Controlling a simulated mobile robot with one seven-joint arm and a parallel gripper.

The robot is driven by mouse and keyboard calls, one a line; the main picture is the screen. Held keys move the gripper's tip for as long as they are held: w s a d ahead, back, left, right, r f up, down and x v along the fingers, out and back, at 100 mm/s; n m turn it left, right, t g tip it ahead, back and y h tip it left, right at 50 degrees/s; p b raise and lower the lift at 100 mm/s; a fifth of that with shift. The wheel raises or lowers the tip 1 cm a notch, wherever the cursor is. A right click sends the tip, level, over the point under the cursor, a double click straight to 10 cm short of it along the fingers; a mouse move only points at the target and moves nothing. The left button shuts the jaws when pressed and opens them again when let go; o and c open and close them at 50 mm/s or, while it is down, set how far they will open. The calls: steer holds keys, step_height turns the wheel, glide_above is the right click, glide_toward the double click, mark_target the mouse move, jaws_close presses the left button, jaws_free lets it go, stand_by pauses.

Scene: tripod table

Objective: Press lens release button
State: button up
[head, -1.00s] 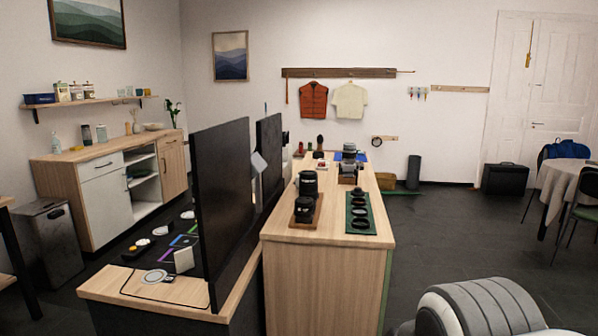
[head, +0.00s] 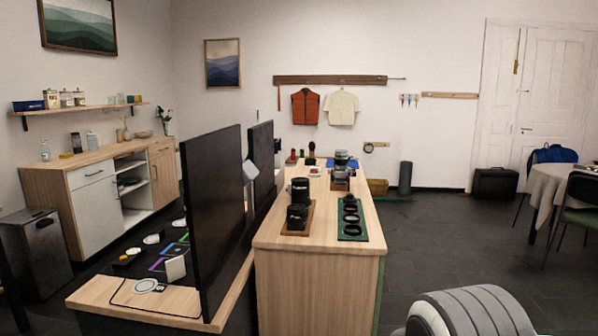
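A camera (head: 341,178), silver and dark, appears to stand towards the far end of the wooden counter (head: 320,247). It is small in the head view, and I cannot make out its lens release button. Two black lenses stand nearer on a wooden board: one larger behind (head: 301,190) and one smaller in front (head: 297,216). My gripper is not in view. Only a rounded grey part of my own body shows at the bottom right.
A green tray (head: 351,238) holding several dark rings lies beside the lenses. Tall black panels (head: 212,220) stand along the counter's left side. Dark open floor lies to its right. A clothed table (head: 552,188) with chairs stands at the far right.

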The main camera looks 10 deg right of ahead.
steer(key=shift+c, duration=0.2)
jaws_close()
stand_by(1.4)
